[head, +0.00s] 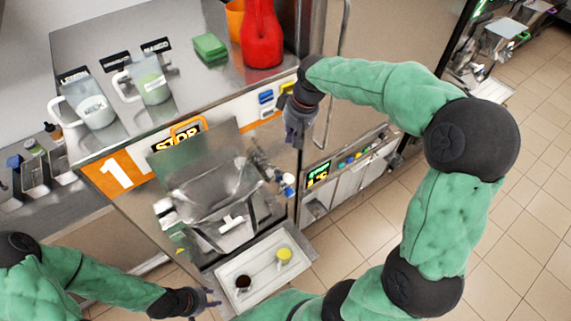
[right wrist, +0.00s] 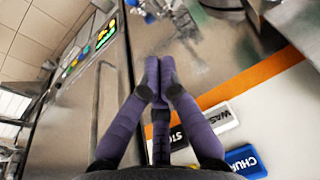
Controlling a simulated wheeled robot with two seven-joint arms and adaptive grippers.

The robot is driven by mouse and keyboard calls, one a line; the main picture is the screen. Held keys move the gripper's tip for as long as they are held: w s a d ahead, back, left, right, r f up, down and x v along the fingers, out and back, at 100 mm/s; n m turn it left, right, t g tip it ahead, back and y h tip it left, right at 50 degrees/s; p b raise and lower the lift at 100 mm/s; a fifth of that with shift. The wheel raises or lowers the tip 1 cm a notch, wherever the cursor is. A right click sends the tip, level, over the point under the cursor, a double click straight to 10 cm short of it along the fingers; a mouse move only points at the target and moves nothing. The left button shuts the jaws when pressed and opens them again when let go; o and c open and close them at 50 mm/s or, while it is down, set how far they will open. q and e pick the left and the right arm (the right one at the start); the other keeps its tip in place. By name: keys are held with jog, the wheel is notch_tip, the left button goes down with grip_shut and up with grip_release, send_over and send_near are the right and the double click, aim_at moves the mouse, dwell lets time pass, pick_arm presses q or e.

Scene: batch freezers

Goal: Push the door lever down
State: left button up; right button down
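The batch freezer's front carries a metal door (head: 205,190) with a hopper-like chute. A metal lever assembly (head: 262,163) with a blue-and-white end sits at the door's right side. My right gripper (head: 299,138) is above and right of this lever, apart from it, pointing down along the machine's front right edge. In the right wrist view its purple fingers (right wrist: 160,68) are drawn together with nothing between them. Blurred metal door parts (right wrist: 185,25) show beyond the fingertips. My left gripper (head: 213,299) is low, beside the tray, with its fingers apart and empty.
Buttons (right wrist: 245,160) line the panel near my right gripper. A tall handle (head: 335,95) is on the neighbouring steel cabinet. Pitchers (head: 92,108) and a red container (head: 262,35) stand on top.

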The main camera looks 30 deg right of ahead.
send_over(282, 174)
jog(key=d, duration=0.1)
jog(key=s+d+f+x, duration=0.1)
jog(key=s+x, duration=0.1)
jog(key=x, duration=0.7)
jog(key=f, duration=0.1)
jog(key=s+f+p, duration=0.1)
jog(key=shift+s+f, duration=0.1)
jog(key=shift+f, duration=0.45)
